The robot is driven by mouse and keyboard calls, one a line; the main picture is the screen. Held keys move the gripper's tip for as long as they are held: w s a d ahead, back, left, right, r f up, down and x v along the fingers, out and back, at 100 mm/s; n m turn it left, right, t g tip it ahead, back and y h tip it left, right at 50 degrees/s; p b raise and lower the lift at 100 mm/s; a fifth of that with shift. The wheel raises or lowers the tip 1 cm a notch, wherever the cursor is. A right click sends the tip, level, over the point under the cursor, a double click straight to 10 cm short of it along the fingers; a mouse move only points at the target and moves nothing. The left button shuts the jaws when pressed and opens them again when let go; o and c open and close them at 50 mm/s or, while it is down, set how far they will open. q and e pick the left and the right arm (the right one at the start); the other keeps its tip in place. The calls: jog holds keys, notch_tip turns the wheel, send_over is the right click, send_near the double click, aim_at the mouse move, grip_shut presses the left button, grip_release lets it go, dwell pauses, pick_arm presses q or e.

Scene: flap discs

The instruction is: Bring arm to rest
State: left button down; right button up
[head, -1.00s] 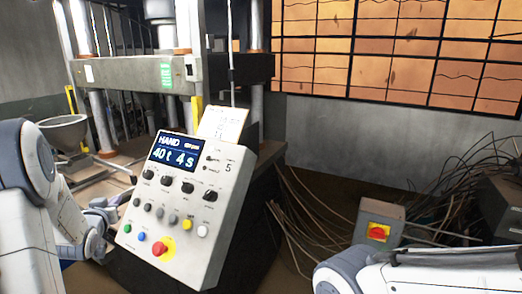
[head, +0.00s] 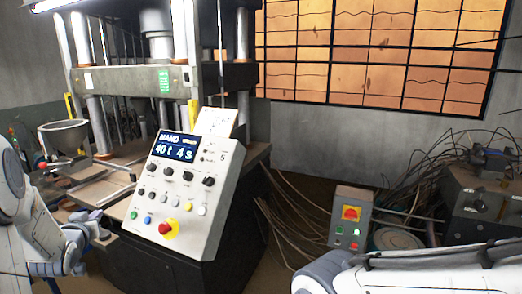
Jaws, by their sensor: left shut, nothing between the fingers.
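My left arm comes in from the left edge. Its gripper (head: 98,226) is low in the head view, just left of the control panel (head: 187,198), and its fingers are together and empty. I cannot tell whether it touches the panel's side. My right arm (head: 410,274) crosses the lower right corner, and its gripper is outside the view. The panel's display (head: 176,149) reads "HAND" and "40t 4s", with rows of knobs and buttons below.
A press (head: 130,82) with columns stands behind the panel. A hopper bowl (head: 64,136) is at the left. A grey switch box (head: 350,214) and loose cables (head: 292,226) lie right of the panel. A dark machine box (head: 482,205) stands at the far right.

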pick_arm(q)
jog(key=s+d+f+m+g+h+b, duration=0.1)
jog(key=s+d+f+m+g+h, duration=0.1)
jog(key=d, duration=0.8)
jog(key=s+d+f+m+g+h, duration=0.1)
jog(key=d+f+g, duration=0.1)
jog(key=d, duration=0.7)
jog(key=s+d+f+m+g+h+b, duration=0.1)
jog(key=s+d+f+m+g+h, duration=0.1)
jog(key=d, duration=0.8)
jog(key=s+d+f+m+g+h+b, duration=0.1)
jog(key=s+d+m+g, duration=0.1)
jog(key=s+d, duration=0.4)
jog(key=s+d+f+m+g, duration=0.1)
jog(key=s+d+f+g, duration=0.1)
jog(key=s+d, duration=0.5)
jog(key=s+m+g+b, duration=0.1)
jog(key=s+m+g, duration=0.2)
jog(key=s, duration=1.3)
jog(key=shift+a+f+g, duration=0.15)
jog(key=shift+g, duration=0.45)
jog(key=shift+w, duration=0.15)
